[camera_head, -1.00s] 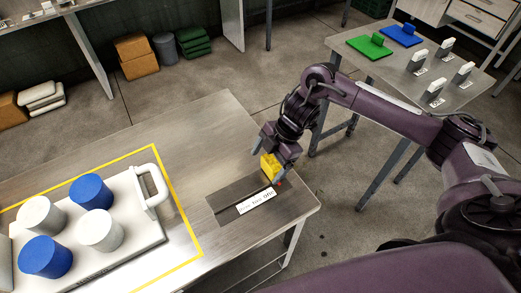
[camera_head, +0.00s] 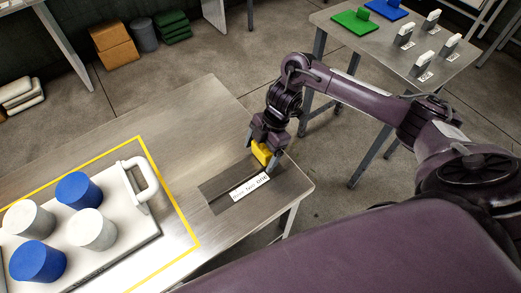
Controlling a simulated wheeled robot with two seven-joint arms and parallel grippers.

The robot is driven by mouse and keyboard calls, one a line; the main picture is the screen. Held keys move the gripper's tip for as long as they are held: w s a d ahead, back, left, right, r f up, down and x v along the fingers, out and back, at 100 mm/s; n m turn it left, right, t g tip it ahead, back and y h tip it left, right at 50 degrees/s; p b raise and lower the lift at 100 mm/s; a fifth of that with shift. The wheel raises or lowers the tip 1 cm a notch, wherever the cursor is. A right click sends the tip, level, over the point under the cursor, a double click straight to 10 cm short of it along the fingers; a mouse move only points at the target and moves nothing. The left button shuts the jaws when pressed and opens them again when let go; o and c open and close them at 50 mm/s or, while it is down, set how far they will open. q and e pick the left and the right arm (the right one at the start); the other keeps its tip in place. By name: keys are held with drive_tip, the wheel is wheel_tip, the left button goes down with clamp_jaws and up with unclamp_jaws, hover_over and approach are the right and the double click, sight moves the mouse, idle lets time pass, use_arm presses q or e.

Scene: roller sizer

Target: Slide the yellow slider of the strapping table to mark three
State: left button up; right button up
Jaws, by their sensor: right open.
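The yellow slider (camera_head: 262,153) stands at the far right end of a dark track plate (camera_head: 220,192) set in the metal strapping table (camera_head: 215,105). A white label strip (camera_head: 250,187) with small print lies along the plate; its marks are too small to read. My right gripper (camera_head: 264,160) is open, pointing down, with its fingers on either side of the slider. I cannot tell whether the fingers touch it. My left gripper is not in view.
A white tray (camera_head: 148,228) with a handle holds blue and white cylinders inside a yellow outline (camera_head: 188,222), left of the track. Another table (camera_head: 385,72) with green and blue plates stands at the upper right. The table's right edge is close to the slider.

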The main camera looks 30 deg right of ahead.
drive_tip(key=c, duration=1.4)
drive_tip(key=a+p, duration=0.1)
drive_tip(key=a, duration=0.3)
drive_tip(key=s+a+p, duration=0.1)
drive_tip(key=a, duration=0.3)
drive_tip(key=a+p, duration=0.1)
drive_tip(key=a, duration=0.3)
drive_tip(key=shift+s, duration=0.3)
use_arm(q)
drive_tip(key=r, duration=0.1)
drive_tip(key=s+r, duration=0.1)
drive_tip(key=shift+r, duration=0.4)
use_arm(e)
drive_tip(key=o, duration=1.4)
drive_tip(key=shift+d, duration=0.1)
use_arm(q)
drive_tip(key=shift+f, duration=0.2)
use_arm(e)
drive_tip(key=v, duration=0.7)
drive_tip(key=shift+r, duration=0.4)
drive_tip(key=shift+d, duration=0.15)
